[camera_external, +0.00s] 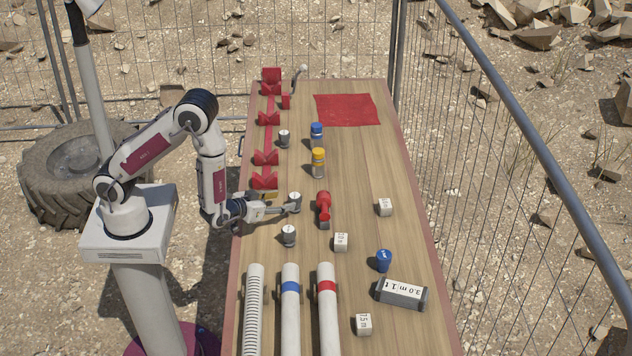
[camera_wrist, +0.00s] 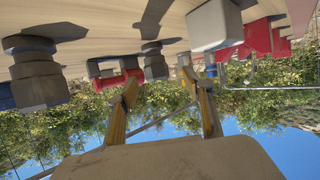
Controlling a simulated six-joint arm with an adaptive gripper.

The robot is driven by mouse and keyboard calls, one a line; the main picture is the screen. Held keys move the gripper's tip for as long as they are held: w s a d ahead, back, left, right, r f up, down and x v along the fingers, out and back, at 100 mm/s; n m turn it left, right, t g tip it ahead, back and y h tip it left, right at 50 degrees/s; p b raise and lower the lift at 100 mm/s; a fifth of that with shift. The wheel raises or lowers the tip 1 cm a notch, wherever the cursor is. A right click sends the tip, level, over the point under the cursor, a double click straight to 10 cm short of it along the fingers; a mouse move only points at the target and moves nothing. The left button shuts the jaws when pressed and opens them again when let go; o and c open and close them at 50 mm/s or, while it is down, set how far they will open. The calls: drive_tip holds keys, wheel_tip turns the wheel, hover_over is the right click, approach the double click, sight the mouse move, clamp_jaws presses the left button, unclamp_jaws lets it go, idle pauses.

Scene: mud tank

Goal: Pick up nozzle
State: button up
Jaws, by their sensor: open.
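I cannot tell for sure which piece is the nozzle. A small grey fitting (camera_external: 295,199) stands upright at my fingertips in the external view. Similar grey fittings stand farther back (camera_external: 284,138) and nearer the front (camera_external: 289,235). A red piece with a grey end (camera_external: 323,207) lies just right of my gripper. My gripper (camera_external: 279,207) is low over the table's left side, pointing right, open and empty. In the wrist view, which is upside down, my fingers (camera_wrist: 161,88) are spread. A grey fitting (camera_wrist: 154,62) and a red piece (camera_wrist: 122,80) show beyond them.
Yellow-topped (camera_external: 318,163) and blue-topped (camera_external: 316,134) bottle-like pieces stand behind. Red holders (camera_external: 265,157) line the left edge. Three pipes (camera_external: 290,310) lie in front. A red cloth (camera_external: 346,110) lies at the back.

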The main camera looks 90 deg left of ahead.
sight(290, 200)
drive_tip(key=shift+w+a+f, duration=0.3)
drive_tip(key=shift+w+a, duration=0.1)
drive_tip(key=shift+w, duration=0.1)
drive_tip(key=shift+w+d+x, duration=0.1)
drive_tip(key=shift+w+x, duration=0.05)
drive_tip(key=shift+x, duration=1.15)
drive_tip(key=shift+w+d+x, duration=0.1)
drive_tip(key=shift+d+x, duration=0.05)
drive_tip(key=shift+x, duration=1.15)
drive_tip(key=shift+r, duration=0.1)
drive_tip(key=shift+c, duration=0.4)
drive_tip(key=c, duration=1.1)
